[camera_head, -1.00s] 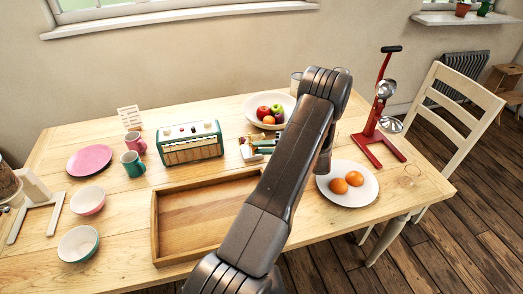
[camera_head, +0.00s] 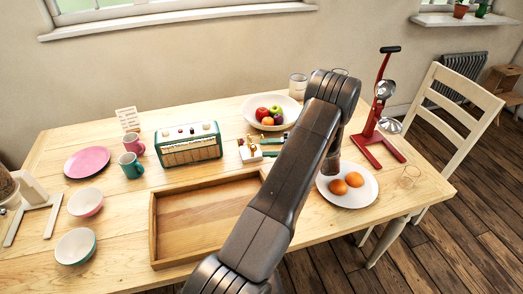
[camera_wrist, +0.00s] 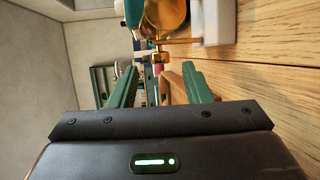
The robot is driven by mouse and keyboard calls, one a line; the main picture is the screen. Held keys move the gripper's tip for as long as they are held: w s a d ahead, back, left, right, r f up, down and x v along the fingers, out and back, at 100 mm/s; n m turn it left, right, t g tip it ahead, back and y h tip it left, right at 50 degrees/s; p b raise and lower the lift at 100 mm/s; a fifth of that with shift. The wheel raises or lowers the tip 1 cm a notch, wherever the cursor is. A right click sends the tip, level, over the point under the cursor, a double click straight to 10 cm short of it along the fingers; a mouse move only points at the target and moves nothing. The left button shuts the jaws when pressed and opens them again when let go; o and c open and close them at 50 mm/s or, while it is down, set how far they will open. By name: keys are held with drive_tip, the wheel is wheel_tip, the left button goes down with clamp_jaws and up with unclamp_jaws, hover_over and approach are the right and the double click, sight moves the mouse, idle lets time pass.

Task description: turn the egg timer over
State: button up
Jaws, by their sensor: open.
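A small thing with a white block and gold parts (camera_head: 249,153) stands on the table right of the radio. In the wrist view its gold, rounded part (camera_wrist: 165,14) and white block (camera_wrist: 219,22) are cut off by the top edge. It may be the egg timer, but I cannot tell for sure. My gripper (camera_head: 270,147) is just right of it, partly hidden behind my arm. In the wrist view my gripper's green fingers (camera_wrist: 159,70) are spread and hold nothing. A thin gold part lies beyond the gap between the fingertips.
A teal radio (camera_head: 190,153) stands left of it, with a pink mug (camera_head: 133,140) and teal mug (camera_head: 131,168) beyond. A fruit bowl (camera_head: 249,117) is behind, a wooden tray (camera_head: 152,228) in front. A plate of oranges (camera_head: 347,199) and red press (camera_head: 370,140) are right.

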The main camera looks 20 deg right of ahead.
drive_tip(key=b+v, duration=0.1)
drive_tip(key=v, duration=0.9)
drive_tip(key=shift+s+d+b, duration=0.15)
drive_tip(key=shift+d+b, duration=0.15)
drive_tip(key=shift+b, duration=0.1)
